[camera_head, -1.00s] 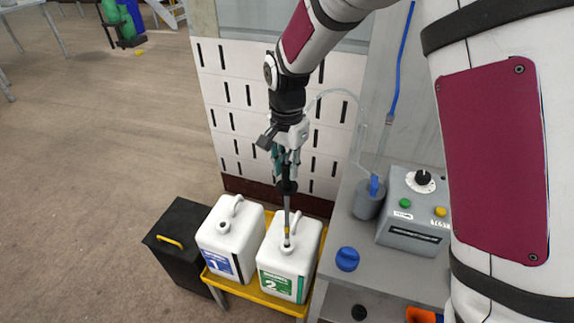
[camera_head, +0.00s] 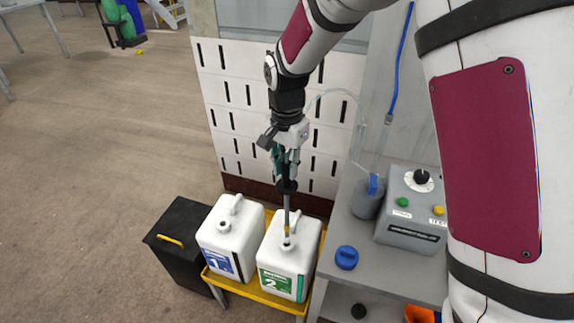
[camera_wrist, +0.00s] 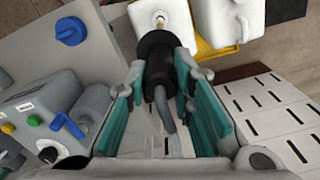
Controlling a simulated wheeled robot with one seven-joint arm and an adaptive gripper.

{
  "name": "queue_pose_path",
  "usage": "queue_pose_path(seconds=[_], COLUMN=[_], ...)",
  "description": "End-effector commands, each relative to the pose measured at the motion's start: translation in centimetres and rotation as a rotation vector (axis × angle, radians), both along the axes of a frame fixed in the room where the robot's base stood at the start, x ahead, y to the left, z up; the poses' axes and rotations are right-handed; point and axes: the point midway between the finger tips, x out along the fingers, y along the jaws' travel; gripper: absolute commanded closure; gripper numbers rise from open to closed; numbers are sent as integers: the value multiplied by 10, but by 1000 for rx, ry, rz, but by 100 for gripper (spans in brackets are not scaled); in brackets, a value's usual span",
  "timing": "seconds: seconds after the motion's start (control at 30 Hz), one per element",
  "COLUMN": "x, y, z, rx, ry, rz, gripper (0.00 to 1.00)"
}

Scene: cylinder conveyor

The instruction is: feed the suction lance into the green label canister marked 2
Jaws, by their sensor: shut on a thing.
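My gripper (camera_head: 287,160) is shut on the black grip of the suction lance (camera_head: 287,205), which hangs upright below it. In the wrist view the teal fingers of my gripper (camera_wrist: 160,105) close around the lance's black handle (camera_wrist: 160,62). The lance's grey tube reaches down to the mouth of the white canister with the green label marked 2 (camera_head: 276,262). The tip is at or inside the opening and is hidden there; how deep I cannot tell. A clear hose runs from the lance top to the right.
A white canister with a blue label marked 1 (camera_head: 222,245) stands left on the same yellow tray (camera_head: 262,292). A black case (camera_head: 180,252) is further left. On the grey bench are a blue cap (camera_head: 346,257), a grey cup (camera_head: 367,200) and a control box (camera_head: 412,215).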

Motion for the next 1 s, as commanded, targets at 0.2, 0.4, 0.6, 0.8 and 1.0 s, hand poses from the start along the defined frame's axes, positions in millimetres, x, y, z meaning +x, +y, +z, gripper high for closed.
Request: queue_pose_path(seconds=[0.2, 0.4, 0.6, 0.8, 1.0], x=[0, 0, 0, 0, 0], y=[0, 0, 0, 0, 0], z=[-1, -8, -16, -24, -33], rx=[0, 0, 0, 0, 0], ry=[0, 1, 0, 0, 1], rz=[0, 0, 0, 0, 1], gripper=[100, 100, 100, 100, 100])
